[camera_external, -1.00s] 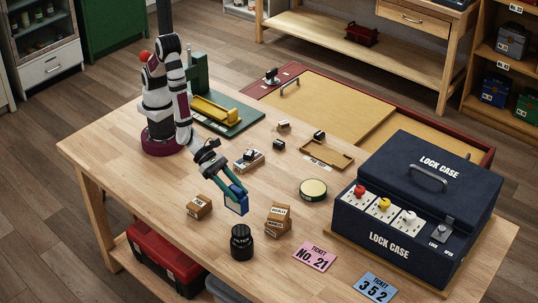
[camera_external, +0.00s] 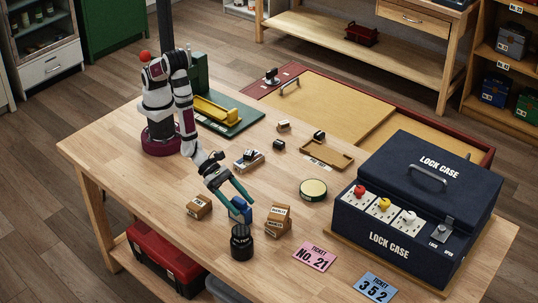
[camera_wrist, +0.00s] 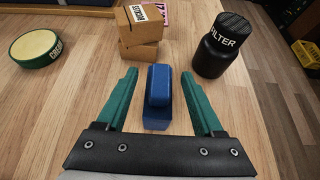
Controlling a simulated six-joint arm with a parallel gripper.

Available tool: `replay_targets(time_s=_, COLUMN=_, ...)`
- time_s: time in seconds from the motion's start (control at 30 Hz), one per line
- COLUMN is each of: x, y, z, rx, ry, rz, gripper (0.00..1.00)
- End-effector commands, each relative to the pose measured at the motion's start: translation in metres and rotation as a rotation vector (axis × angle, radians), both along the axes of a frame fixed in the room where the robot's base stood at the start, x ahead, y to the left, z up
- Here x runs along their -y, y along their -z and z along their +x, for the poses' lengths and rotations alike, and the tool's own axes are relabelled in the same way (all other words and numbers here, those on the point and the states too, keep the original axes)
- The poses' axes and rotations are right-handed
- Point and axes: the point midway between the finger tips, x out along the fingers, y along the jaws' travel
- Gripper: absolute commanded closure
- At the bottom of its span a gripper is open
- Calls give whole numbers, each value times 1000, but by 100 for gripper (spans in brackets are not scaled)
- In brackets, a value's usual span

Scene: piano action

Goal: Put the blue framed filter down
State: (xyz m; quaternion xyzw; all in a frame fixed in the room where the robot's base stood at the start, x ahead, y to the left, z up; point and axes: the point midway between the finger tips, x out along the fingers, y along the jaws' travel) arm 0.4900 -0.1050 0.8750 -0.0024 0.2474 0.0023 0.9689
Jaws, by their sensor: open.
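The blue framed filter (camera_external: 238,207) is down on the wooden table, just behind the black FILTER jar (camera_external: 242,243). In the wrist view the filter (camera_wrist: 158,88) shows as a blue block between my two green fingers. My gripper (camera_wrist: 158,77) is open, with a gap on each side of the filter. In the external view my gripper (camera_external: 242,212) is low over the table around the filter. The filter's underside is hidden, and its inner face is not visible.
Two stacked small boxes (camera_external: 278,220) stand close to the right of the filter. Another small box (camera_external: 199,207) is to its left. A round green-rimmed tin (camera_external: 313,190) and the large LOCK CASE (camera_external: 416,211) are farther right. Ticket cards (camera_external: 314,257) lie near the front edge.

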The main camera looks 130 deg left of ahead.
Motion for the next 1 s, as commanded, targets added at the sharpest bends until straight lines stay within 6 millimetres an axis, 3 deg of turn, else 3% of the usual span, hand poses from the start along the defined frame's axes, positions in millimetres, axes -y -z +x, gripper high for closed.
replay_targets(time_s=0.17, x=1, y=-7, z=-6, rx=1, ry=1, rz=0, gripper=31)
replay_targets(time_s=0.43, x=1, y=-34, z=-56, rx=0, ry=1, rz=0, gripper=31)
replay_targets(time_s=0.67, x=1, y=-43, z=-66, rx=-19, ry=42, rz=54, gripper=31)
replay_targets(time_s=0.77, x=1, y=-59, z=-74, rx=-121, ry=299, rz=352, gripper=31)
replay_targets(time_s=0.83, x=-5, y=-77, z=-94, rx=-212, ry=640, rz=692, gripper=31)
replay_targets(time_s=0.97, x=-37, y=-111, z=-170, rx=-281, ry=1452, rz=1322, gripper=31)
replay_targets(time_s=1.0, x=-52, y=-122, z=-199, rx=-264, ry=1718, rz=1479, gripper=31)
